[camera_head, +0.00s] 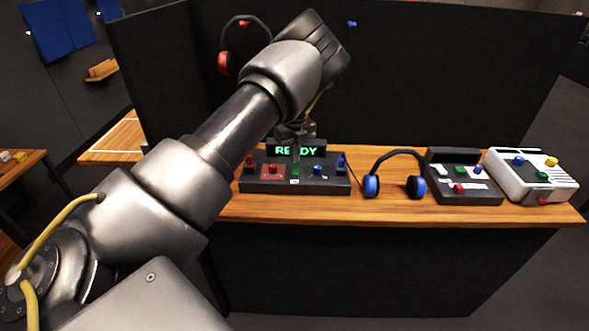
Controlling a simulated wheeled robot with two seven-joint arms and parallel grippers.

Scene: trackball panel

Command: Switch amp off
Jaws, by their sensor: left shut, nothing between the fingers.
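A black control panel (328,186) sits on the wooden desk, its display (312,151) lit with green "READY" lettering, partly hidden by my gripper. The panel carries a red control on a red plate (273,171), a small green control (295,170), a blue control (318,170), a red upright control at the left end and a dark blue one at the right end. I cannot tell which control is the amp's. My left gripper (296,146) is shut and empty, pointing down in front of the display just above the green control. Contact cannot be told. My right gripper is out of view.
Blue headphones (371,186) lie right of the panel. Beyond them stand a dark device (485,187) with coloured buttons and a white device (535,190). Red headphones (224,64) hang on the black partition (430,70) behind. Bare desk (400,211) shows along the front edge.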

